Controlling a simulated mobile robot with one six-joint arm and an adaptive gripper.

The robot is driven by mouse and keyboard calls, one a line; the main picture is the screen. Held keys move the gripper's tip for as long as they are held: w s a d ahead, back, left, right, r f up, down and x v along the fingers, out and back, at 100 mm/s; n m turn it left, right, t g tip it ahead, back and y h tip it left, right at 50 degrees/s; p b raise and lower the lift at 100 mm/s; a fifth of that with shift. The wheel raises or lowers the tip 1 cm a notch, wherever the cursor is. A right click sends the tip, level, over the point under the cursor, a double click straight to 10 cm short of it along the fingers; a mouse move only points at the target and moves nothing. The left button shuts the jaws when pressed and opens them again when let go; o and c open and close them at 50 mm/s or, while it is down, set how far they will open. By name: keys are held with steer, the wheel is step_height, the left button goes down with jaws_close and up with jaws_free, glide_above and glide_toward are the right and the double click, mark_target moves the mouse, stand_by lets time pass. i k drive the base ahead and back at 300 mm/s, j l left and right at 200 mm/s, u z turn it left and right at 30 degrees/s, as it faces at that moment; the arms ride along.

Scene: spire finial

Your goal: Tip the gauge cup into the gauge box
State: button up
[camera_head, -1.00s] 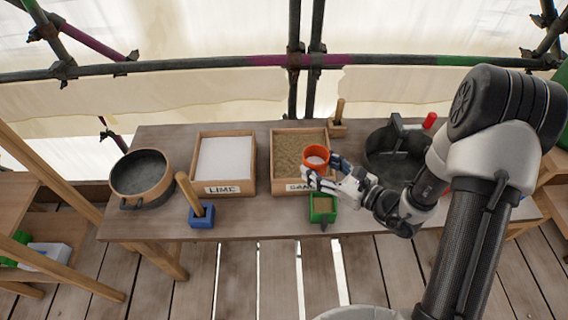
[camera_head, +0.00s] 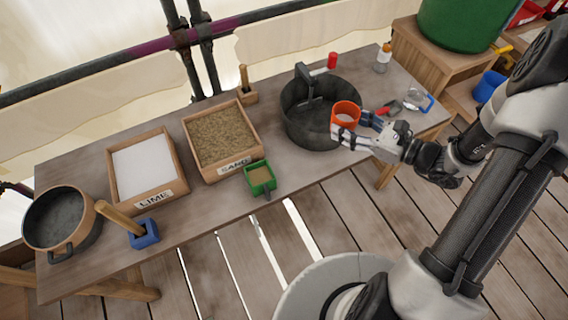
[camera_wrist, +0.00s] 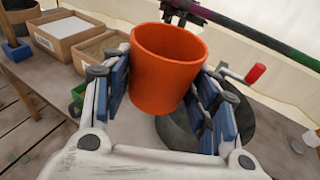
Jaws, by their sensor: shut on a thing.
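My gripper (camera_head: 358,134) is shut on the orange gauge cup (camera_head: 345,114), with a blue-padded finger on each side. The cup is held upright and pale material shows inside it in the head view.
The LIME tray (camera_head: 170,194) and SAND tray (camera_head: 219,173) stand to the left, with a brown-rimmed pot (camera_head: 96,225) beyond. A blue block with a wooden handle (camera_head: 144,234) is at the front edge. A bottle (camera_head: 383,60) and small tools (camera_head: 400,106) lie right of the pan.

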mark_target(260, 176)
steer(key=k+j+z, duration=0.1)
steer(key=z, duration=0.3)
steer(key=k+j+z, duration=0.1)
steer(key=z, duration=0.35)
steer(key=k+j+z, duration=0.15)
steer(key=z, duration=0.25)
steer(key=k+j, duration=0.45)
steer(key=i+j, duration=0.1)
steer(key=j, duration=0.35)
